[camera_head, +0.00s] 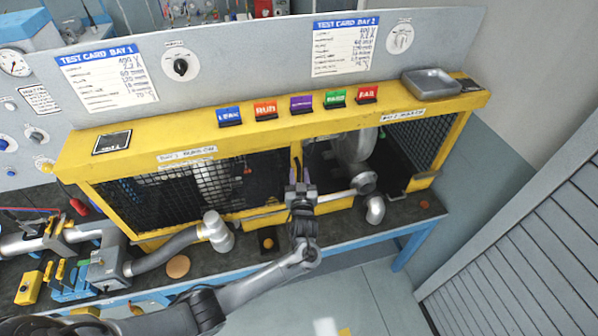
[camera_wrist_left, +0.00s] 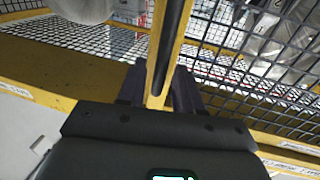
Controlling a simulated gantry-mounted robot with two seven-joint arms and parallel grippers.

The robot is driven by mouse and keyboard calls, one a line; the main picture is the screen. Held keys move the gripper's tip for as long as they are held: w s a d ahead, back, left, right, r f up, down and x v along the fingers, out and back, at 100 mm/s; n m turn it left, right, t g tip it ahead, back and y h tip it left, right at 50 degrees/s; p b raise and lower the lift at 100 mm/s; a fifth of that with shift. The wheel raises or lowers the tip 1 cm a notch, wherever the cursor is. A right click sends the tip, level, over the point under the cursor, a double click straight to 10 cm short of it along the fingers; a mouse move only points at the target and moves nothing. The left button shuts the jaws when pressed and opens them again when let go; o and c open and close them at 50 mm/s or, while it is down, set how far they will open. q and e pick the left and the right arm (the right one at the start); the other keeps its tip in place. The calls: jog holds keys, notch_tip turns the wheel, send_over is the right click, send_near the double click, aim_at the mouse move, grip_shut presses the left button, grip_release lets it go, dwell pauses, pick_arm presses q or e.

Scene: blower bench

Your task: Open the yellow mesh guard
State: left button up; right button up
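The yellow mesh guard (camera_head: 150,200) has black mesh in a yellow frame on the front of the left bay, where it looks closed. My left gripper (camera_head: 301,187) is at the upright yellow frame between the two bays. In the left wrist view, my left gripper's dark fingers (camera_wrist_left: 158,88) lie on both sides of a yellow upright (camera_wrist_left: 174,45) with a black bar along it. I see no clear gap, but their grip is hard to judge. Mesh (camera_wrist_left: 270,40) shows beyond them. My right gripper is not in view.
A grey hose (camera_head: 165,250) lies on the bench left of my arm. Small coloured signs and a metal tray (camera_head: 431,82) stand on the cabinet top. Floor is clear in front.

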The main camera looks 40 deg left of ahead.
pick_arm(q)
jog(key=shift+x, duration=0.8)
grip_shut()
